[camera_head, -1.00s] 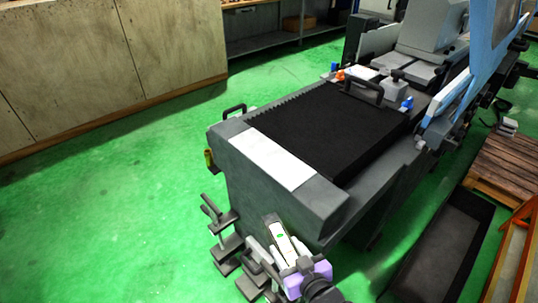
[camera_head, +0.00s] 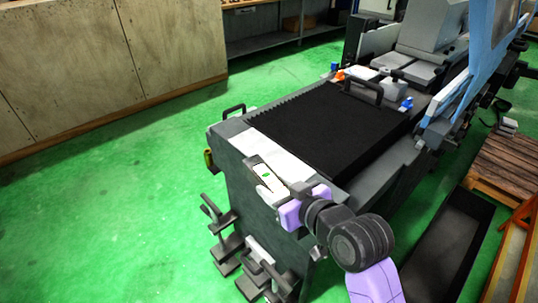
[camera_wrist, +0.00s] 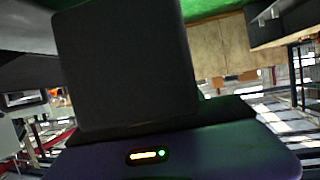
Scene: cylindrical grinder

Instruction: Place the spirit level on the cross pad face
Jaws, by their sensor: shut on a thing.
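The spirit level (camera_head: 265,175), a small pale bar with a green spot, is held by my gripper (camera_head: 278,191) in the head view. My gripper is shut on it at its near right end. The level appears over the near part of the white cross pad (camera_head: 295,166), a pale strip across the machine's near end. I cannot tell whether it touches the pad, and it hides part of it. In the wrist view a large dark slab (camera_wrist: 125,65) fills the middle, and I cannot tell what it is.
A black ribbed cover (camera_head: 335,130) with a handle (camera_head: 363,90) lies just behind the pad. Several dark clamp-like pieces (camera_head: 225,240) stand at the machine's near end. A black trough (camera_head: 440,250) and a wooden pallet (camera_head: 505,165) are at right. Green floor at left is clear.

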